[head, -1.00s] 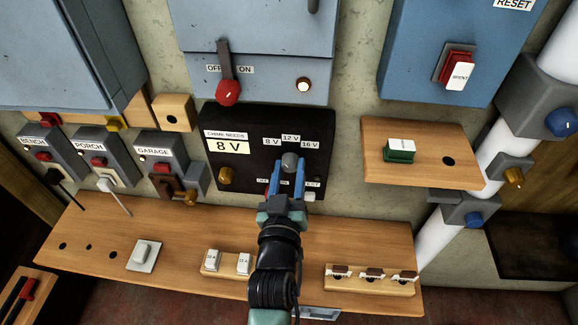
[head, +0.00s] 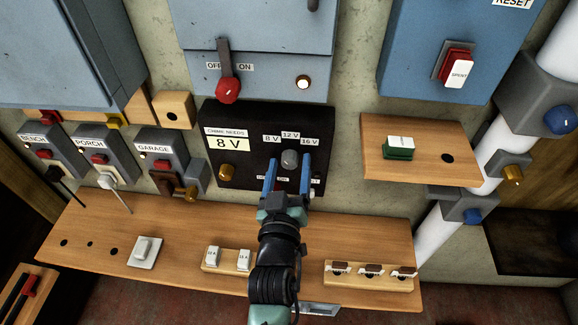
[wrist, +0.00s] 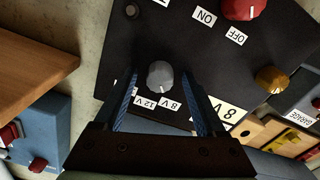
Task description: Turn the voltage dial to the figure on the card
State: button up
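The grey voltage dial (head: 289,159) is on the black panel (head: 240,181), under the labels 8 V, 12 V and 16 V. The card (head: 228,145) at the panel's upper left reads "CHIME NEEDS 8 V". My gripper (head: 288,165) is open and empty, its blue fingers one on each side of the dial in the picture. In the wrist view, turned upside down, the dial (wrist: 159,74) shows between the fingertips with a gap on both sides.
A brass knob (head: 226,172) is at the panel's left. A wooden shelf (head: 420,168) with a green switch juts out at right. Below, a wooden bench (head: 190,243) carries switches. A red-knobbed lever (head: 228,90) hangs above the panel.

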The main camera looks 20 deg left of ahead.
jog(key=v, duration=1.3)
jog(key=shift+p, duration=0.4)
